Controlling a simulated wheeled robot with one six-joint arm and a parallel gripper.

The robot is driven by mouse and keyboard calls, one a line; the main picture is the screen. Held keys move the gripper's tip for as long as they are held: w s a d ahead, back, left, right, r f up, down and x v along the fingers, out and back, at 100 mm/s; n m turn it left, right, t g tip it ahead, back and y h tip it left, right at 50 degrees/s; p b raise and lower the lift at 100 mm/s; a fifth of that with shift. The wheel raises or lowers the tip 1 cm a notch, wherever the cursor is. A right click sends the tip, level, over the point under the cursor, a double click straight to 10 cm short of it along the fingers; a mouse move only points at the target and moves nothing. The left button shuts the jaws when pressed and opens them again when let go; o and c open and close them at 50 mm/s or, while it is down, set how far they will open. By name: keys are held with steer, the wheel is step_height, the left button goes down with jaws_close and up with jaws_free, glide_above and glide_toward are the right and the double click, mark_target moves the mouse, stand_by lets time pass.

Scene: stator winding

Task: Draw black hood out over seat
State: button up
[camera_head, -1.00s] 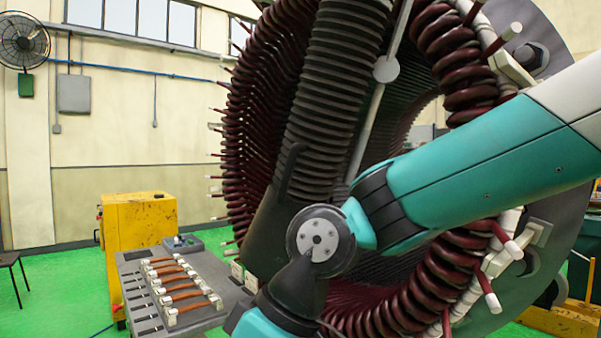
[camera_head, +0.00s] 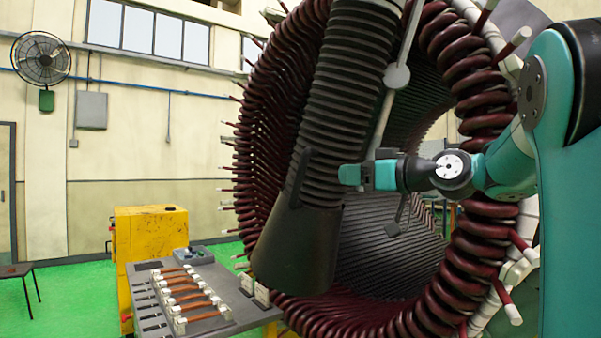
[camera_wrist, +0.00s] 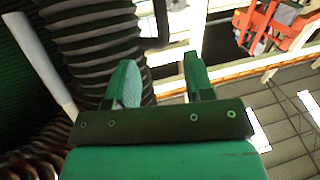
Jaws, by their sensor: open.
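The black hood (camera_head: 298,245) is a cone at the lower end of a ribbed black hose (camera_head: 350,90), hanging in front of the stator's bore. A black handle (camera_head: 299,178) stands on its upper left side. My gripper (camera_head: 345,174) is beside the hose, to the right of the handle. In the wrist view my gripper (camera_wrist: 160,76) is open, with nothing between its fingers. A dark bar, apparently the handle (camera_wrist: 161,22), shows beyond the fingertips, beside the hose (camera_wrist: 100,40). I cannot tell which spot is the seat.
The stator (camera_head: 262,130) with dark red coils surrounds the hose. A grey bench (camera_head: 225,322) at lower left holds several copper-coloured bars with white ends. A yellow cabinet (camera_head: 150,235) stands behind it. A pale rod (camera_head: 393,100) runs close right of the hose.

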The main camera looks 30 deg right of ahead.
mark_target(304, 175)
steer(key=p+x, duration=0.6)
steer(key=x, duration=0.7)
steer(key=shift+w+a+r, duration=0.1)
steer(key=shift+w+r, duration=0.05)
steer(key=shift+w, duration=0.2)
steer(key=shift+w+a, duration=0.15)
steer(key=shift+w, duration=0.35)
